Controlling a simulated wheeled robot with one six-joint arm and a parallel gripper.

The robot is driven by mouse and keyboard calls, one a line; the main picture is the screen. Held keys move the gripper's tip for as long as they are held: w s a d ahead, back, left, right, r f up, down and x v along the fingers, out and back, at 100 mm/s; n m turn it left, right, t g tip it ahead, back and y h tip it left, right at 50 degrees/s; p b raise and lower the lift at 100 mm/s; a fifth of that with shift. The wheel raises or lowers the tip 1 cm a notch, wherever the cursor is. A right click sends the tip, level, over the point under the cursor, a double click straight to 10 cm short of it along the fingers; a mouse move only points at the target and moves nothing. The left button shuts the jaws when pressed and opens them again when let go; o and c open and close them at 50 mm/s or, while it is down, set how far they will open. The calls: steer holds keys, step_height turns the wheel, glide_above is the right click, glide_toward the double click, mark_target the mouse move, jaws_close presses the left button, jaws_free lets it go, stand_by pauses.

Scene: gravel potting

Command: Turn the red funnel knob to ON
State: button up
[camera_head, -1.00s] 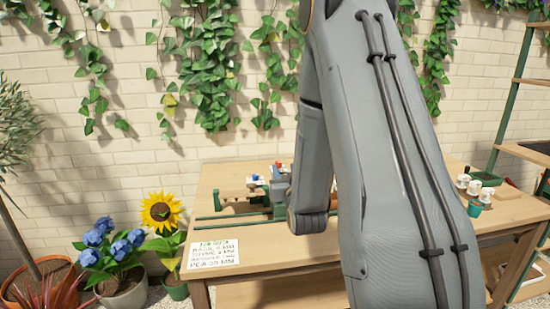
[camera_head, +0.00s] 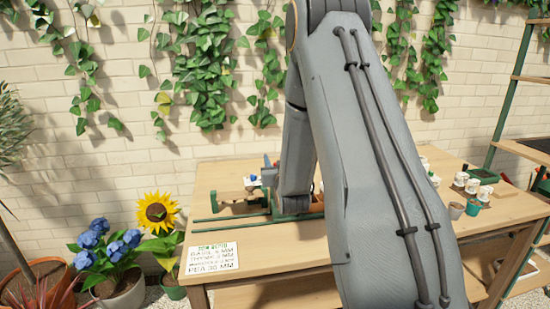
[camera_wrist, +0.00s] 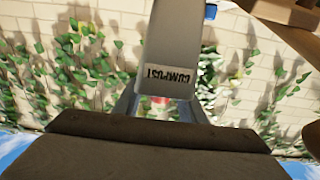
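In the wrist view, which is upside down, a grey funnel with an upside-down COMPOST label (camera_wrist: 168,76) fills the upper middle. A small red part (camera_wrist: 160,100), likely the red knob, shows just below the label and is mostly hidden. My gripper (camera_wrist: 160,106) shows as grey fingers either side of the red part, with visible gaps; it appears open, and I see no contact. In the head view my arm hides the gripper and the red knob. A blue knob (camera_head: 254,178) shows left of my arm, and a blue piece (camera_wrist: 211,11) shows in the wrist view.
The wooden table (camera_head: 265,255) holds green rails (camera_head: 232,217), a sign card (camera_head: 212,257) at its front left, and small cups (camera_head: 473,207) at the right. Potted flowers (camera_head: 155,212) stand left of the table. An ivy-covered brick wall (camera_head: 130,150) is behind.

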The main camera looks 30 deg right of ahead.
steer(key=shift+w+d, duration=0.1)
steer(key=shift+w, duration=0.3)
jaws_close()
steer(key=shift+y, duration=0.3)
steer(key=n+y, duration=0.2)
steer(key=y, duration=0.1)
steer(key=a+n+y+b, duration=0.1)
steer(key=n+y, duration=0.1)
steer(key=y, duration=0.1)
steer(key=shift+a+t, duration=0.1)
steer(key=shift+t, duration=0.3)
steer(key=shift+s+a+n+g+y, duration=0.1)
steer(key=shift+a+n+g+y, duration=0.25)
steer(key=shift+n+y, duration=0.7)
steer(key=shift+a+n+g+y, duration=0.35)
steer(key=shift+n+y, duration=0.35)
steer(key=shift+y, duration=0.7)
steer(key=shift+s+a+n+g+y, duration=0.15)
steer(key=shift+n+g+y, duration=0.25)
steer(key=shift+n+y, duration=0.65)
steer(key=shift+a+y, duration=0.1)
steer(key=shift+y, duration=0.2)
